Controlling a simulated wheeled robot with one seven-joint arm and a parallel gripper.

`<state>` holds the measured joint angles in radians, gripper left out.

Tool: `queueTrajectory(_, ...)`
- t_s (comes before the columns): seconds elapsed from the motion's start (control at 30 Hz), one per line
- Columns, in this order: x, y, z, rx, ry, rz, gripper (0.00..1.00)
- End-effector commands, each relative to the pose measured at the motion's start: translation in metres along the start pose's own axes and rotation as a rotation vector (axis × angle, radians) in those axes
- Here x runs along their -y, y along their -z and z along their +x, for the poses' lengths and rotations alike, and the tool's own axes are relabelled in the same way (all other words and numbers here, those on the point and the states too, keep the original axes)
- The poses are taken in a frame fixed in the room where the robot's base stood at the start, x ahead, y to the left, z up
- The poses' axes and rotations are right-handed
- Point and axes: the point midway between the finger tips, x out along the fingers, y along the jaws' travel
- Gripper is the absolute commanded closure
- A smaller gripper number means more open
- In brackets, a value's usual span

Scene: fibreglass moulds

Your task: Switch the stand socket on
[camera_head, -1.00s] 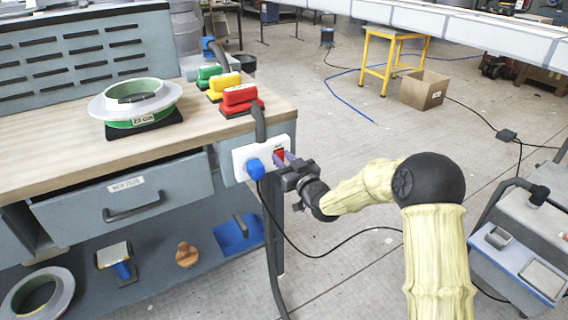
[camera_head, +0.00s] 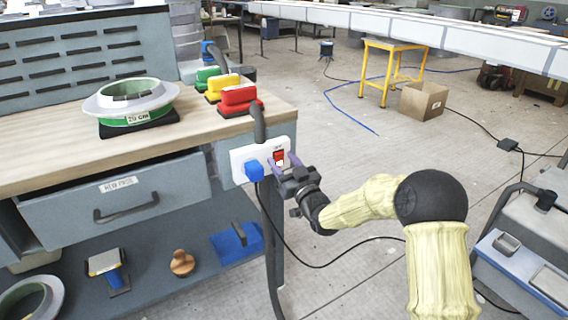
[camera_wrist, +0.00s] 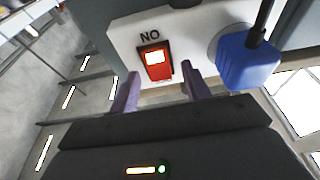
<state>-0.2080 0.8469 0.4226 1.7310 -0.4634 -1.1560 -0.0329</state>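The stand socket is a white plate (camera_head: 243,158) on the end of the workbench, with a blue plug (camera_head: 255,171) in its left part and a red rocker switch (camera_head: 279,156) at its right. The wrist view shows the switch (camera_wrist: 158,70) close up, with a bright white-orange patch at the end beside lettering that reads "NO" in this view, like an upside-down "ON". My gripper (camera_head: 281,163) is at the switch. In the wrist view its two purple fingertips (camera_wrist: 159,88) are apart, with nothing between them; contact with the plate cannot be told.
Red (camera_head: 240,98), yellow (camera_head: 222,86) and green (camera_head: 206,77) blocks and a ring mould (camera_head: 131,97) are on the benchtop. A black cable (camera_head: 335,262) runs along the floor below my arm. A grey cart (camera_head: 520,262) is at the right. The floor behind has free room.

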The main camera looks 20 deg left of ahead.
Motion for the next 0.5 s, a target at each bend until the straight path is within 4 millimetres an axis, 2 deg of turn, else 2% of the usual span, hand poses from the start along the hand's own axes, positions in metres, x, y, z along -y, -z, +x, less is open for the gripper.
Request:
queueTrajectory(0.3,0.0,0.0,-0.002,0.001,0.0,0.0,0.53)
queueTrajectory(0.5,-0.001,0.001,-0.019,0.003,-0.001,0.0,0.53)
